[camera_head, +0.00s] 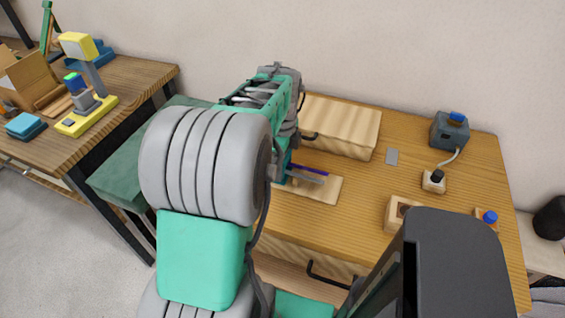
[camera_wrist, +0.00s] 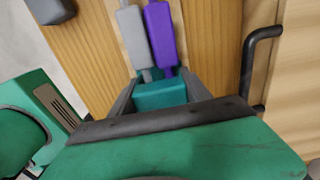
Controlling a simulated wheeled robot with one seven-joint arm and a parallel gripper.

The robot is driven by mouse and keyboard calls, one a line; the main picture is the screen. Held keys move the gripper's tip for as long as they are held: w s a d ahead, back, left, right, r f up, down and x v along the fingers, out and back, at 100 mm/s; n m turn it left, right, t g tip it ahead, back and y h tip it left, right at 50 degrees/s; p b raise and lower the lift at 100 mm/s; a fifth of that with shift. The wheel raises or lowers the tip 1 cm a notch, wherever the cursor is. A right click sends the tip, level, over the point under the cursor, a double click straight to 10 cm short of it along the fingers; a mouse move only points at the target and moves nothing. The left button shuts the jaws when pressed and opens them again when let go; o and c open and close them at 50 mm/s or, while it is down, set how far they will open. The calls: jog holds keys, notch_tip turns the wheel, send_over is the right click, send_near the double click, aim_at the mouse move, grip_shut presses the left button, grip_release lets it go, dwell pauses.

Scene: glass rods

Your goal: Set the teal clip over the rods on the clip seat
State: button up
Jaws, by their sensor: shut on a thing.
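In the wrist view my gripper (camera_wrist: 160,98) is shut on the teal clip (camera_wrist: 162,92), a small block between the two dark fingers. A grey rod (camera_wrist: 133,35) and a purple rod (camera_wrist: 160,35) lie side by side just beyond the clip. Their narrow ends meet the clip's far edge in the picture; I cannot tell whether it sits over them or above them. In the head view the purple rod (camera_head: 309,168) and grey rod (camera_head: 306,178) stick out right of my arm, above a pale wooden board (camera_head: 328,192).
A wooden drawer box (camera_head: 342,122) with a black handle (camera_wrist: 250,62) stands behind the board. A grey device (camera_head: 448,132) with a blue knob, a socket block (camera_head: 433,182) and a wooden block (camera_head: 396,212) are at right. A yellow lamp (camera_head: 84,112) stands on the left table.

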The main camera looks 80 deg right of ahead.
jog(key=shift+f, duration=0.5)
jog(key=o, duration=1.1)
notch_tip(320, 180, up, 11)
jog(key=p, duration=0.7)
jog(key=shift+r+p, duration=0.15)
jog(key=shift+p, duration=0.25)
